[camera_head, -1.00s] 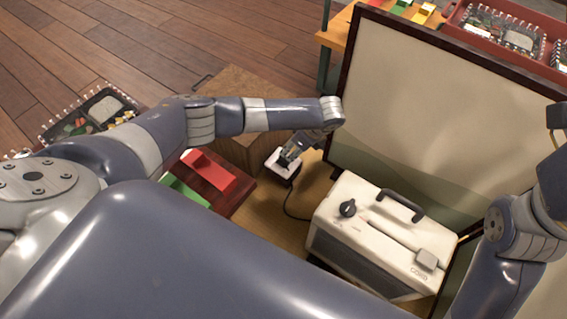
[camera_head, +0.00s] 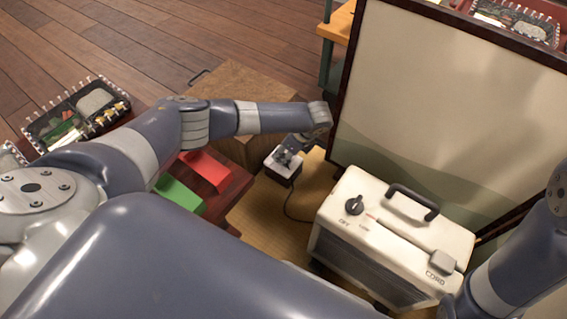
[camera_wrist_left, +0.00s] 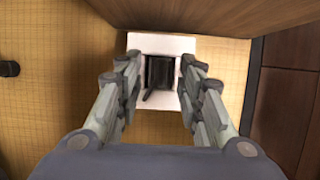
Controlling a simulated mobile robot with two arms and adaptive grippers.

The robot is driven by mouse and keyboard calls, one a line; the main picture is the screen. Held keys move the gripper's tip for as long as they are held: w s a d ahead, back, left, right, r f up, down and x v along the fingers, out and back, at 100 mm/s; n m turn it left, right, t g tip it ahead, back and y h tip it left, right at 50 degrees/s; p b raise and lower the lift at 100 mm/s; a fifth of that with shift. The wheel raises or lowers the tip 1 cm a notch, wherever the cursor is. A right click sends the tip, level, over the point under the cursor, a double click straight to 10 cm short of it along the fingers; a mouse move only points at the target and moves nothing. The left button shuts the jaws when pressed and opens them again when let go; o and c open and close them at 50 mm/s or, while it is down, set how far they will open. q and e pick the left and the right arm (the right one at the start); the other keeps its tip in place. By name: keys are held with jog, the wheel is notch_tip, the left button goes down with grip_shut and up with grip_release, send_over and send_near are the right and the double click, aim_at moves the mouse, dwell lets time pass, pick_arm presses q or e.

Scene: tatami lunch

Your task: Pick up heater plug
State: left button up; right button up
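The heater plug (camera_wrist_left: 160,72) is a black block on the top of a white outlet box (camera_wrist_left: 183,44), seen from above in the left wrist view. In the head view the outlet box (camera_head: 283,164) stands on the tatami with a dark cord running towards the white heater (camera_head: 390,235). My left gripper (camera_wrist_left: 159,66) is over the box, with one finger on each side of the plug. The fingers are apart, with narrow gaps beside the plug. In the head view my left gripper (camera_head: 289,150) hides most of the plug. My right arm shows at the right edge; its gripper is out of view.
A wooden box (camera_head: 243,90) stands just behind the outlet box. A low dark red table (camera_head: 232,195) with red and green blocks is at left. A framed screen (camera_head: 430,110) rises behind the heater. Bare tatami (camera_head: 260,215) lies in front of the outlet box.

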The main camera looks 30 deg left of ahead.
pick_arm(q)
jog(key=shift+a+f, duration=0.1)
jog(key=shift+f, duration=0.2)
grip_shut()
jog(key=shift+r, duration=0.1)
